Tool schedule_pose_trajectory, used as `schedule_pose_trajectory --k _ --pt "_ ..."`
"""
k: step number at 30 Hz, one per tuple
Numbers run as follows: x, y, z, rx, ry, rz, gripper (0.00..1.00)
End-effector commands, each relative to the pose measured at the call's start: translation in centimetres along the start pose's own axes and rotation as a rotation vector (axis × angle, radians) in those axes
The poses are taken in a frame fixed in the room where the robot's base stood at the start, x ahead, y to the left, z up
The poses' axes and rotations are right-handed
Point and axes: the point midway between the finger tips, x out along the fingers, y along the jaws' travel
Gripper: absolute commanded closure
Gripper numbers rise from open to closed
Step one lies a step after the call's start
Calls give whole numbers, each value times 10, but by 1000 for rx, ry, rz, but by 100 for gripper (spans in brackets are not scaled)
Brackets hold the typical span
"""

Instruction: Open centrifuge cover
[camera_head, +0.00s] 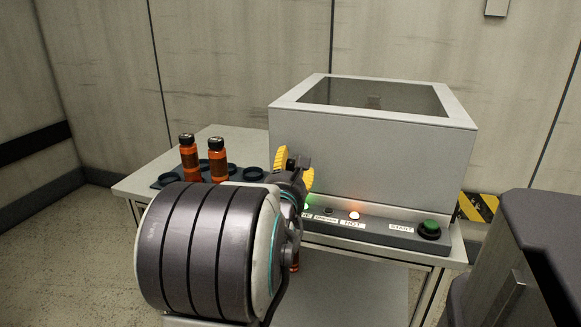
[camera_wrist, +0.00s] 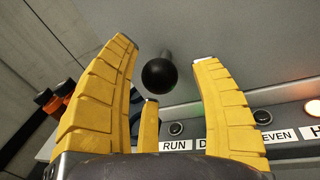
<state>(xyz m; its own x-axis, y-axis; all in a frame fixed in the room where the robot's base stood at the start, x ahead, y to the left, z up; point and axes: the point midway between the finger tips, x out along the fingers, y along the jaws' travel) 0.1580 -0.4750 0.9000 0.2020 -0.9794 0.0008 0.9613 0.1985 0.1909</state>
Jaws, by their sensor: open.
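The centrifuge (camera_head: 365,165) is a grey box on a table. Its cover (camera_head: 455,108), a light frame around a dark window, looks flat and shut on top. In the wrist view a black ball knob (camera_wrist: 159,75) on a short stem stands out from the grey front face (camera_wrist: 235,25). My gripper (camera_head: 297,168) is at the left part of the front face. In the wrist view my gripper (camera_wrist: 165,62) has its yellow fingers spread, with the knob between them in the picture. Contact with the knob cannot be told. In the head view my arm hides the knob.
A front panel (camera_head: 380,237) has labels, a lit orange-red light (camera_head: 354,215) by HOT and a green START button (camera_head: 429,229). Two orange bottles (camera_head: 190,158) (camera_head: 218,160) stand in a dark rack (camera_head: 168,180) at left. A dark cabinet (camera_head: 535,225) is at right.

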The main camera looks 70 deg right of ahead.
Motion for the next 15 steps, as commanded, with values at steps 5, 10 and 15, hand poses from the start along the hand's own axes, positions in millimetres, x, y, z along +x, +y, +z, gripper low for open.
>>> schedule_pose_trajectory --k 5,10,15 --pt "11 0 0 1 1 0 42" --pt "14 0 -1 1 2 0 42" --pt "14 0 -1 1 2 0 42"
